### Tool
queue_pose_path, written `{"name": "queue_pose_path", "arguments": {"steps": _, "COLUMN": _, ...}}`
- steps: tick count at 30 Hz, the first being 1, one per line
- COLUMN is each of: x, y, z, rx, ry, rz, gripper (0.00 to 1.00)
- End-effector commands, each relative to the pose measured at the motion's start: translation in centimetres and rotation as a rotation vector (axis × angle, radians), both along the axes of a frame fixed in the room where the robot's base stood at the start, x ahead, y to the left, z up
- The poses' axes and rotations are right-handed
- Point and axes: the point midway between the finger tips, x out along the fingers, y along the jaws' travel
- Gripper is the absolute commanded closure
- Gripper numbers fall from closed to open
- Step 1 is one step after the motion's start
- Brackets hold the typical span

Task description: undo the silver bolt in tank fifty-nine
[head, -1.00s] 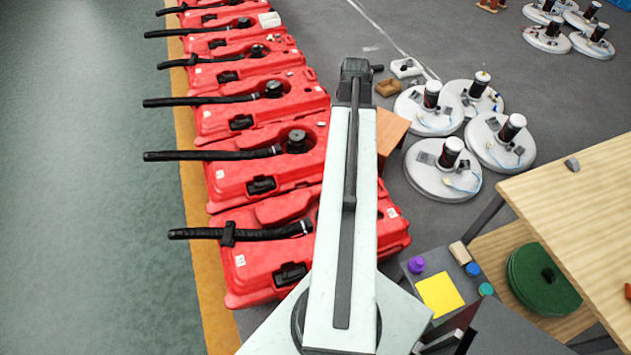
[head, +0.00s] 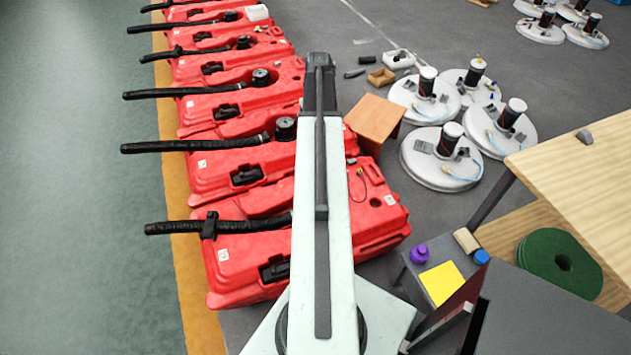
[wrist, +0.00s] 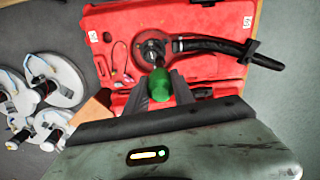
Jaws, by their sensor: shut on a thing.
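My gripper (wrist: 161,92) is shut on a green-handled thing (wrist: 160,84) in the wrist view. Its far end points at a round dark fitting (wrist: 153,50) on a red tank (wrist: 205,20); I cannot tell if they touch. A black hose (wrist: 215,44) runs right from the fitting. The tank has small white number labels, too small to read surely. It appears to be the nearest red tank (head: 385,225) in the head view, where my arm covers its middle. I cannot make out a silver bolt. My gripper is hidden in the head view.
More red tanks (head: 225,107) with black hoses line up behind. A small stand with a yellow sheet (head: 441,283) and a wooden table (head: 590,185) are at right. Green floor is clear at left.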

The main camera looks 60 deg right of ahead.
Motion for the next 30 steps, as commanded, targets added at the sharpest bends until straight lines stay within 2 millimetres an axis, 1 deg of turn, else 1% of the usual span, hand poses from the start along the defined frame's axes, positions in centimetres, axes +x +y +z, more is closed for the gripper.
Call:
{"name": "queue_pose_path", "arguments": {"steps": 1, "x": 0.8, "y": -1.2, "z": -4.9, "rx": 0.000, "ry": 0.000, "rz": 0.008, "gripper": 1.00}}
{"name": "queue_pose_path", "arguments": {"steps": 18, "x": 7.2, "y": -10.1, "z": -30.3, "rx": -0.001, "ry": 0.001, "rz": 0.104, "gripper": 1.00}}
{"name": "queue_pose_path", "arguments": {"steps": 21, "x": 8.2, "y": -11.4, "z": -33.8, "rx": -0.001, "ry": 0.001, "rz": 0.119, "gripper": 1.00}}
{"name": "queue_pose_path", "arguments": {"steps": 24, "x": 8.9, "y": -12.4, "z": -36.2, "rx": -0.001, "ry": 0.001, "rz": 0.129, "gripper": 1.00}}
{"name": "queue_pose_path", "arguments": {"steps": 27, "x": 9.3, "y": -12.9, "z": -37.4, "rx": -0.001, "ry": 0.001, "rz": 0.136, "gripper": 1.00}}
{"name": "queue_pose_path", "arguments": {"steps": 30, "x": 9.4, "y": -13.1, "z": -37.6, "rx": -0.001, "ry": 0.001, "rz": 0.139, "gripper": 1.00}}
